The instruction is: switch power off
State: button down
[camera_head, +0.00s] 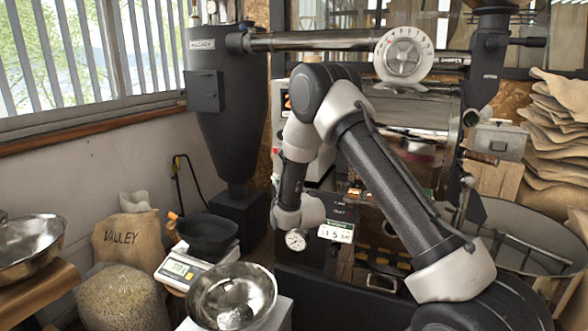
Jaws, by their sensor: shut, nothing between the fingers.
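No part marked as the power switch can be made out. A pale control cabinet (277,104) stands behind my raised arm, with a small orange-lit display and a red spot on its edge. My arm covers most of its front. The dark roaster (340,255) stands right of centre, with small white lettering and a white number sign (335,232) on its front. A round dial gauge (295,240) shows just below my wrist. My arm rises from the lower right, bends at the top and comes down to the wrist in front of the roaster. The fingers are hidden.
A scale (184,268) with a dark pan and a steel bowl (231,296) stand at the lower left. A round cooling tray (530,232) and stacked sacks (556,115) are at right.

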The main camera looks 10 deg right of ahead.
jog(key=w+d+r, duration=0.1)
jog(key=w+d, duration=0.3)
jog(key=w, duration=0.2)
jog(key=shift+w+d, duration=0.3)
jog(key=shift+d, duration=0.1)
jog(key=shift+w+d, duration=0.1)
dwell(1.1)
jog(key=shift+w+d, duration=0.2)
jog(key=shift+w, duration=0.05)
jog(key=shift+w+d+r, duration=0.1)
jog(key=shift+w+d, duration=0.05)
jog(key=shift+w, duration=0.1)
dwell(0.6)
dwell(0.4)
jog(key=shift+s+a, duration=0.45)
jog(key=shift+s, duration=0.15)
jog(key=shift+s, duration=0.1)
jog(key=shift+s+a+f, duration=0.2)
jog(key=shift+s+a, duration=0.55)
jog(key=shift+s, duration=0.25)
jog(key=shift+s+a+f, duration=0.15)
jog(key=shift+s+a, duration=0.55)
jog(key=shift+s, duration=0.25)
